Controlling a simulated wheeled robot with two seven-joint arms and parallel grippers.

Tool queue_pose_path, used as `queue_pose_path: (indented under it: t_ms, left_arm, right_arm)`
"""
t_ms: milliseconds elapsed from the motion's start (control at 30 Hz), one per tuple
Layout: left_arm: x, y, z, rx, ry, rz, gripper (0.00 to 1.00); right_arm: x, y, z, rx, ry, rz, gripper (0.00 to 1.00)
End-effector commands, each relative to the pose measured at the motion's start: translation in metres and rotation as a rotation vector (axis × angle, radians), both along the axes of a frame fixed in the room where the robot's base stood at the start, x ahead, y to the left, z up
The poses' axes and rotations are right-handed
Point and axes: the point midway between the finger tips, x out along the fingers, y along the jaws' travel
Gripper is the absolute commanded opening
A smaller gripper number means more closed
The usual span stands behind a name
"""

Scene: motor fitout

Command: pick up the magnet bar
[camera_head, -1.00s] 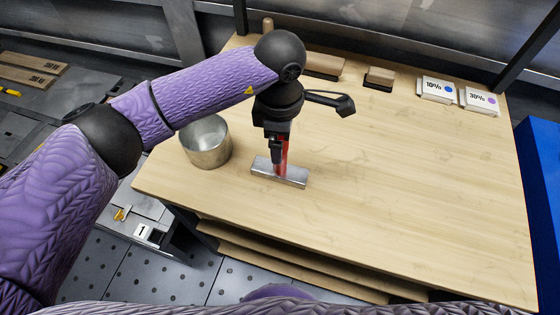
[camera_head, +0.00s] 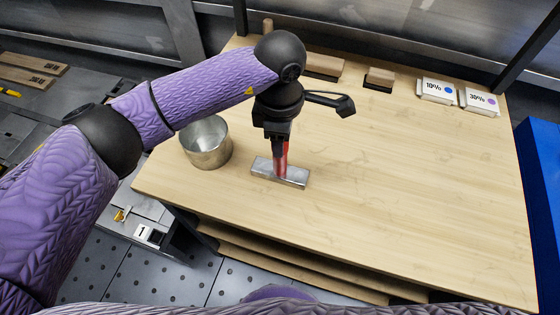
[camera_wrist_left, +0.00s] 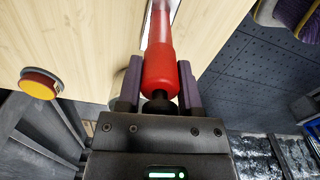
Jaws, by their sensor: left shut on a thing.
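The magnet bar (camera_head: 293,176) is a silver-grey metal block with a red upright handle (camera_head: 281,158). It stands on the wooden table, near its left front part. My left gripper (camera_head: 278,150) comes down from above and is shut on the red handle. In the left wrist view the red handle (camera_wrist_left: 160,68) sits between the two fingers, and the metal bar is mostly hidden beyond it. I cannot see a gap between the bar and the table. My right gripper is not in view.
A metal cup (camera_head: 207,144) stands just left of the bar. Wooden blocks (camera_head: 324,66) and two labelled boxes (camera_head: 438,90) line the back edge. The table's middle and right (camera_head: 420,180) are clear. A blue panel (camera_head: 545,200) stands at the right.

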Motion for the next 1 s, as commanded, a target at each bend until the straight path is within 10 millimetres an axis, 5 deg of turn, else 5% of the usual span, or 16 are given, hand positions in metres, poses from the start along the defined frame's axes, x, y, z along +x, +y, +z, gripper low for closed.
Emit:
queue_pose_path:
  t_ms: [833,1000]
  left_arm:
    - [0.000,0.000,0.001,-0.001,-0.002,0.000,0.00]
    - [0.001,0.000,0.027,-0.002,-0.006,-0.002,0.00]
  right_arm:
    - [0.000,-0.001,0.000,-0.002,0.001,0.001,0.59]
    - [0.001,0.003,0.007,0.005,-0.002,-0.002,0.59]
